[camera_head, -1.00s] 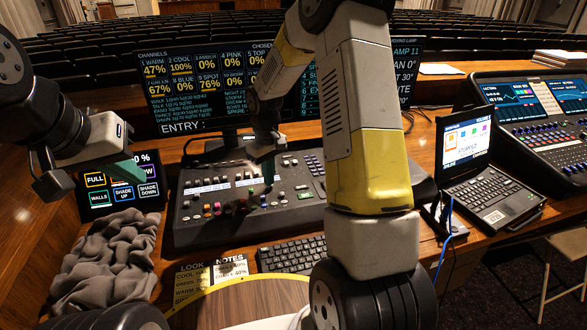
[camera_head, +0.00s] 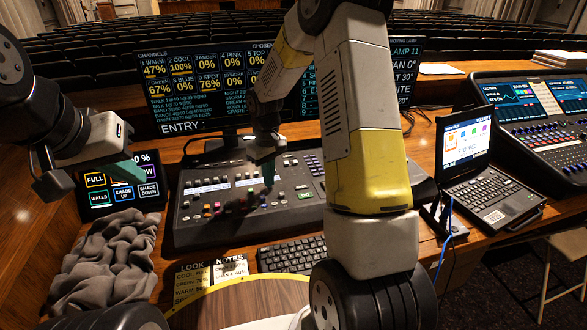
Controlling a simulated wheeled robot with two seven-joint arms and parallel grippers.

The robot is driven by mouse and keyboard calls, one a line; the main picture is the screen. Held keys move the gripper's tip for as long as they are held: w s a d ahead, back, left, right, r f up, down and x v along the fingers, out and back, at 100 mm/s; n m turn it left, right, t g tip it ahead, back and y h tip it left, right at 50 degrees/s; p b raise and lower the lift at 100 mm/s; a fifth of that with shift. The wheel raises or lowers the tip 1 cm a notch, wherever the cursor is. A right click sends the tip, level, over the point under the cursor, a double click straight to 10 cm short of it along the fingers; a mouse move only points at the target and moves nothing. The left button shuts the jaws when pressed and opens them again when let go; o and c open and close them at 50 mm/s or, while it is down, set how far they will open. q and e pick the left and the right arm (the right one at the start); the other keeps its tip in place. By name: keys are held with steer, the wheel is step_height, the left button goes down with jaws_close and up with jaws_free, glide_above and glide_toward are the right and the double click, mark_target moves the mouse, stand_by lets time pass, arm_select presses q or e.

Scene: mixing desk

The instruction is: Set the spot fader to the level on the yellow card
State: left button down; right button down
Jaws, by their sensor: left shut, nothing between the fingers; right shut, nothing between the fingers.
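The mixing desk (camera_head: 300,216) has a row of small fader caps and coloured buttons. My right gripper (camera_head: 268,181) points down, closed and empty, with its dark fingertips over the desk's middle fader area. It hides what lies behind it, and I cannot tell whether it touches a cap. My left gripper (camera_head: 50,186) is closed and empty beside the tablet.
The tablet (camera_head: 121,183) and a crumpled grey cloth (camera_head: 105,262) are at left. A keyboard (camera_head: 292,254) lies before the desk. A laptop (camera_head: 488,196) and a second console (camera_head: 545,125) stand at right. My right arm covers the desk's right part and some of the monitor.

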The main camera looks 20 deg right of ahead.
steer(key=shift+s, duration=0.25)
steer(key=shift+s+f, duration=0.1)
steer(key=shift+s, duration=2)
steer(key=shift+w+r, duration=0.1)
steer(key=shift+r, duration=2.45)
step_height(320, 180, up, 5)
